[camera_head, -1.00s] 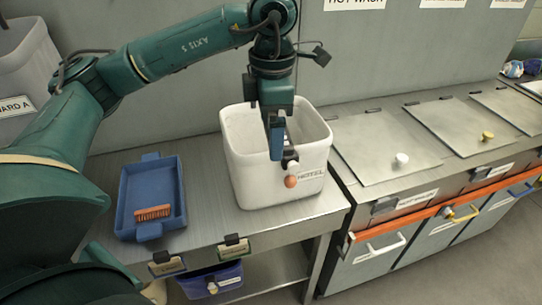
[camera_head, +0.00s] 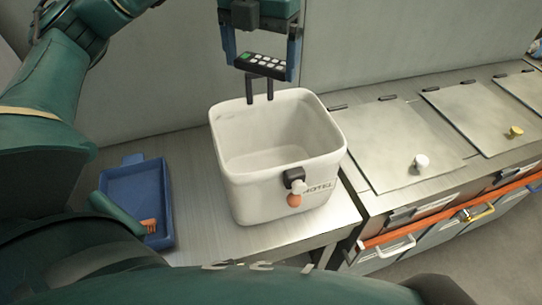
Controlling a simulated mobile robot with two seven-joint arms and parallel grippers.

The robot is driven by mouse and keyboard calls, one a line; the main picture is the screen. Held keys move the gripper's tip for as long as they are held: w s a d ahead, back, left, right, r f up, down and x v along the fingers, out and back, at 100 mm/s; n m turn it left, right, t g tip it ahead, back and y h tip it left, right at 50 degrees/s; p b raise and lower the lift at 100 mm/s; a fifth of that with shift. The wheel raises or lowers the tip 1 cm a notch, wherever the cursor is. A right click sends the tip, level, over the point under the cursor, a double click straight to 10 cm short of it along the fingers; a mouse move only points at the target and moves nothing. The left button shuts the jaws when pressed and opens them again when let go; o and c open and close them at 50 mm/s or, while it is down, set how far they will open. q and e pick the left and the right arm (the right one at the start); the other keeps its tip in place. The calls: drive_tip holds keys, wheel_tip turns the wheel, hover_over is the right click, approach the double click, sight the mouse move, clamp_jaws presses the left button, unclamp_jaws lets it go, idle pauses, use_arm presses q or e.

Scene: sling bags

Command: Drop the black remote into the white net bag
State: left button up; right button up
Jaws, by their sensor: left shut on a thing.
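My left gripper (camera_head: 261,70) is shut on the black remote (camera_head: 262,65), which has a green button and several white keys. It holds the remote above the back rim of a white square container (camera_head: 262,185) marked "HOTEL", apart from it. The container stands open on the metal counter and looks empty where I can see inside; part of its floor is hidden. It looks like a stiff-walled bin, and I see no clear white net bag. My right gripper is not in view.
A blue tray (camera_head: 112,190) with an orange brush (camera_head: 149,226) lies on the counter (camera_head: 196,205) at the left, partly hidden by my arm. Metal lids with a white knob (camera_head: 421,161) and a yellow knob (camera_head: 515,132) lie to the right. A grey wall stands behind.

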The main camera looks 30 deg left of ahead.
sight(260, 75)
use_arm(q)
drive_tip(key=shift+s+d+f+b, duration=0.15)
drive_tip(key=shift+f+b, duration=0.15)
drive_tip(key=shift+f, duration=0.2)
wheel_tip(260, 75, down, 4)
drive_tip(key=b, duration=0.3)
drive_tip(key=shift+f+b, duration=0.25)
drive_tip(key=shift+b, duration=0.15)
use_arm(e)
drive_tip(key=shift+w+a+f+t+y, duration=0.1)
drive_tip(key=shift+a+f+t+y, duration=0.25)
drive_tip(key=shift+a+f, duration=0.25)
use_arm(q)
drive_tip(key=o, duration=0.7)
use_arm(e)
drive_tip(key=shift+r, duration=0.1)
